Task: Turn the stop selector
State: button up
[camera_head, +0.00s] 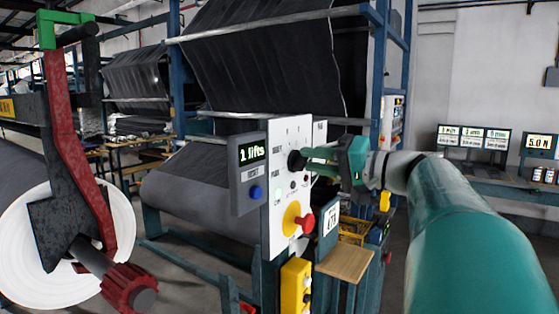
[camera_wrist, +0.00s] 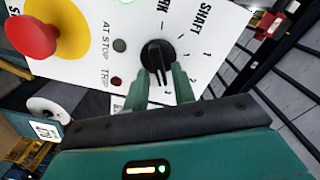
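The stop selector is a black round knob (camera_wrist: 158,55) with a raised grip bar, on a white panel (camera_head: 285,140) marked "SHAFT" and numbers around it. In the head view, the knob (camera_head: 296,160) is on the panel's face, left of my gripper (camera_head: 318,155). In the wrist view, my gripper (camera_wrist: 161,72) has its two green fingers apart, one on each side of the knob's lower part. White panel shows between the fingers and the bar. Whether the fingertips touch the knob's rim I cannot tell.
A red push button (camera_wrist: 32,38) on a yellow base lies left of the knob in the wrist view. A display box reading "1 lifts" (camera_head: 252,152) with a blue button (camera_head: 256,192) is beside the panel. A large white roll (camera_head: 40,270) stands at left.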

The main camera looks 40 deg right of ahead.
jog(key=shift+o, duration=0.3)
jog(key=v, duration=1.3)
jog(key=shift+s, duration=0.4)
jog(key=w+a+f+n+g+y, duration=0.1)
jog(key=w+a+f+g, duration=0.3)
jog(key=a+f, duration=0.35)
jog(key=w+a+f+g, duration=0.35)
jog(key=a+f, duration=0.25)
jog(key=a, duration=0.3)
jog(key=s+a+f+n+g+h, duration=0.2)
jog(key=a+f+n+h, duration=0.1)
jog(key=a+f, duration=0.5)
jog(key=s+a+f+n+g+h, duration=0.2)
jog(key=a+f+n+h, duration=0.2)
jog(key=a+f, duration=0.4)
jog(key=shift+s+f, duration=0.2)
jog(key=shift+f, duration=0.75)
